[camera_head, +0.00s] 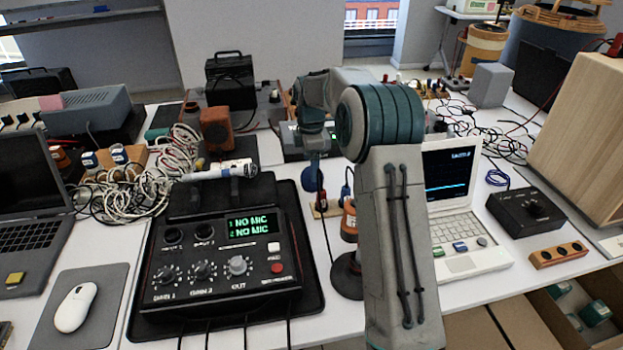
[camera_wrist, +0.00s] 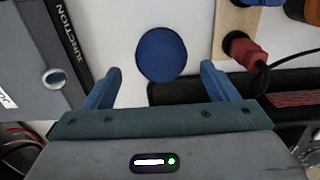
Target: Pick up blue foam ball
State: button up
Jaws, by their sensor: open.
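The blue foam ball (camera_wrist: 161,55) shows in the wrist view as a round, dark blue shape on the white table, just past my fingertips and roughly centred between them. My gripper (camera_wrist: 161,70) is open, with its two blue fingers spread wide and nothing held. In the head view my gripper (camera_head: 313,158) hangs down behind my forearm. A small dark blue patch below it (camera_head: 311,181) appears to be the ball, partly hidden. I cannot tell the exact height of the fingers above the table.
A grey box marked JUNCTION (camera_wrist: 50,60) lies left of the ball. A wooden strip with a red plug (camera_wrist: 243,48) and black cable lies to the right. The audio mixer (camera_head: 222,262) and the white laptop (camera_head: 455,210) flank my arm. Tangled cables (camera_head: 130,185) lie at left.

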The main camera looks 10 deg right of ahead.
jog(key=shift+s+d+f+b, duration=0.1)
jog(key=shift+f+b, duration=0.3)
jog(key=shift+f, duration=2.35)
jog(key=c, duration=1)
